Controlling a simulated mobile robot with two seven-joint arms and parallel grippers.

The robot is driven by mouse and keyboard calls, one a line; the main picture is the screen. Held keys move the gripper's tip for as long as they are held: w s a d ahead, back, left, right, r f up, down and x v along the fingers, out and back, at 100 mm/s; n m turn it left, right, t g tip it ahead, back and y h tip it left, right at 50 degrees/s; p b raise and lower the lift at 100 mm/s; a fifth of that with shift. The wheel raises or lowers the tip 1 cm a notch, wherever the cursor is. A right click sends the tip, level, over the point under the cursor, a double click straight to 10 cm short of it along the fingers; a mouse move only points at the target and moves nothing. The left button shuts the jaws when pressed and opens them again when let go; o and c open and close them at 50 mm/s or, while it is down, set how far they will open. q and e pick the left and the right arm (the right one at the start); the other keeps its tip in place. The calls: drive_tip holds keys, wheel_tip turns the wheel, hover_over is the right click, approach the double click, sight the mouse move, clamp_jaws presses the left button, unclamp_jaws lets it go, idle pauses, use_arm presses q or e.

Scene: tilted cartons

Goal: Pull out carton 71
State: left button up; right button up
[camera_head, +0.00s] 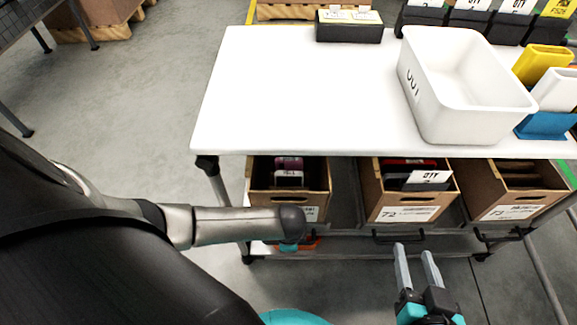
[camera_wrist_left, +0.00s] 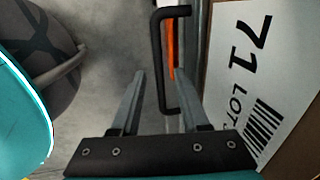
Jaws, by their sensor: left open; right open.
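Carton 71 (camera_head: 262,182) is an open brown box, leftmost on the shelf under the white table; my left arm covers part of its front label. In the left wrist view its white label (camera_wrist_left: 262,70) reads 71, at the right. A black bar handle (camera_wrist_left: 157,60) stands out beside the label. My left gripper (camera_wrist_left: 160,78) is open, with the lower part of the handle between its fingertips in the picture; I cannot tell if they touch. In the head view my left gripper is hidden by its own arm. My right gripper (camera_head: 413,250) is open and empty, before carton 72.
Carton 72 (camera_head: 404,213) and another carton (camera_head: 513,212) stand to the right, with black handles below them. The white table (camera_head: 290,90) above holds a white bin (camera_head: 460,105). An orange item (camera_head: 308,244) shows below the shelf.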

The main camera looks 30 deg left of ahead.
use_arm(q)
drive_tip(key=shift+c, duration=0.2)
clamp_jaws()
idle(0.3)
idle(1.1)
